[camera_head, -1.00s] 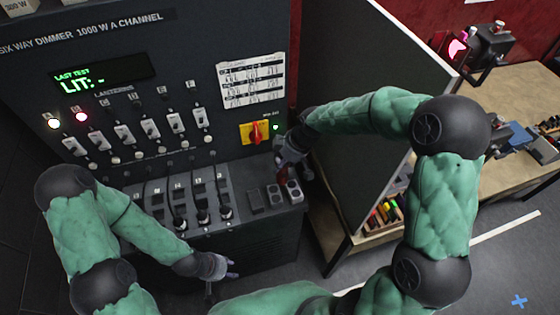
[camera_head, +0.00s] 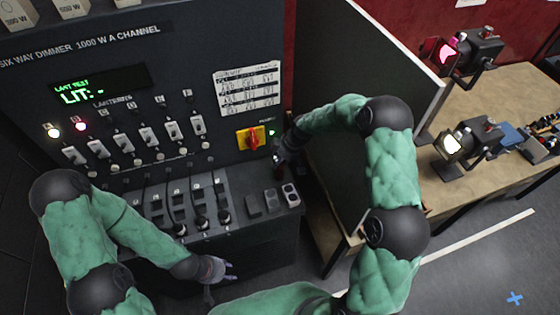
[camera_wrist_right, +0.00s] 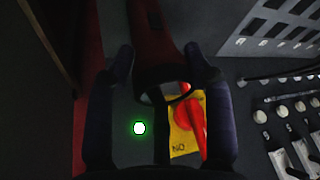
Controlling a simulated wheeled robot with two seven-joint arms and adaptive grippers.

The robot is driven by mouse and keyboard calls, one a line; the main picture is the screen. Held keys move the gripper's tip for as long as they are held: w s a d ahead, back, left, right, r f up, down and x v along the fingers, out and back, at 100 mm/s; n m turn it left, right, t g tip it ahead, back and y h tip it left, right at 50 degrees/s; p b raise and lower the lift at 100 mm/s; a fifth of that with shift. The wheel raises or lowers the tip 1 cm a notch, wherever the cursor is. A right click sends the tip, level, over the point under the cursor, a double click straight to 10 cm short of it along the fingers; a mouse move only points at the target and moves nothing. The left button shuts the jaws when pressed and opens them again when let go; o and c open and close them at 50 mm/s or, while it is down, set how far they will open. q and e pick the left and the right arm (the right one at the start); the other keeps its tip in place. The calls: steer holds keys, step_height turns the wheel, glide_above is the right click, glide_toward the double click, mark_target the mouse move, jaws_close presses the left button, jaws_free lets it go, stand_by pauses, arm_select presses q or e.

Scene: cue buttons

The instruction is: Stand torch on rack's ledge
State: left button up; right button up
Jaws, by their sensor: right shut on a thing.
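The dark dimmer rack (camera_head: 180,80) fills the left of the head view, with a grey ledge (camera_head: 240,178) jutting out below its panel. My right gripper (camera_head: 281,158) is over the ledge's right end, below the red and yellow isolator switch (camera_head: 251,139). My left gripper (camera_head: 218,270) is open and empty in front of the rack.
A dark partition (camera_head: 350,50) stands close to the right of my right gripper. Beyond it, a wooden table (camera_head: 500,95) holds lanterns (camera_head: 468,142). A green light (camera_wrist_right: 139,128) shows near the switch.

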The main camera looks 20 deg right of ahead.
steer(key=shift+w+f, duration=0.1)
steer(key=shift+f, duration=0.8)
steer(key=o, duration=1.4)
steer(key=shift+c, duration=0.2)
steer(key=shift+d+r, duration=0.1)
steer(key=shift+r, duration=0.25)
steer(key=b+v, duration=0.1)
steer(key=v, duration=1)
steer(key=shift+s+r, duration=0.2)
steer(key=shift+s, duration=0.05)
